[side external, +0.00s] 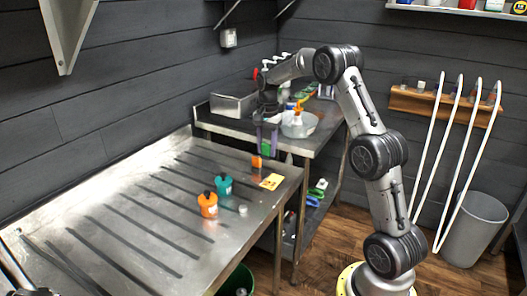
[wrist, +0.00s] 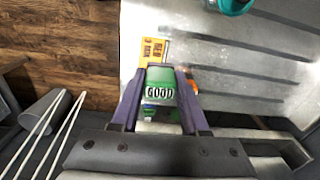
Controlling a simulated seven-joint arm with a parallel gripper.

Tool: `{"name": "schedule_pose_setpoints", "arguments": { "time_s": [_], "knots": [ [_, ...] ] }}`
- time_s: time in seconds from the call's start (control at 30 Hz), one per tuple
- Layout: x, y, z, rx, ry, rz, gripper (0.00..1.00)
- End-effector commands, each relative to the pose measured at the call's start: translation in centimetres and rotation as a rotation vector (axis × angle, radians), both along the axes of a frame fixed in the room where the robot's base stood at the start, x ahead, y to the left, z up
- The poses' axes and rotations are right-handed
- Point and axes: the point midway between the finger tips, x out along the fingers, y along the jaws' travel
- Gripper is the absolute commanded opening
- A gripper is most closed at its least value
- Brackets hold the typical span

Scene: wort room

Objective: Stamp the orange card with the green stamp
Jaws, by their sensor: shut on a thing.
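My gripper (side external: 266,145) is shut on the green stamp (side external: 266,150) and holds it above the metal drainboard. In the wrist view, the green stamp (wrist: 160,90) sits between the fingers of my gripper (wrist: 160,80), with a "GOOD" label facing the camera. The orange card (side external: 271,182), yellow-orange with dark print, lies flat near the drainboard's right edge. The card also shows in the wrist view (wrist: 152,55), just beyond the stamp and partly hidden by it. The stamp looks apart from the card. The stamp's underside is hidden.
A small orange object (side external: 257,162) stands close below my gripper. The ribbed drainboard (side external: 120,215) is mostly clear.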

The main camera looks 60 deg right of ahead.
Motion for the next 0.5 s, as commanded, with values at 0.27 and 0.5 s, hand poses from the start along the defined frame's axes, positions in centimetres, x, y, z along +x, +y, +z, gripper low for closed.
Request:
{"name": "schedule_pose_setpoints", "arguments": {
  "time_s": [0.27,0.5],
  "knots": [
    [-1.0,-4.6,-3.5,0.02,0.028,-0.067,0.09],
    [-1.2,-4.8,-4.9,0.022,0.032,-0.074,0.09]
  ]
}}
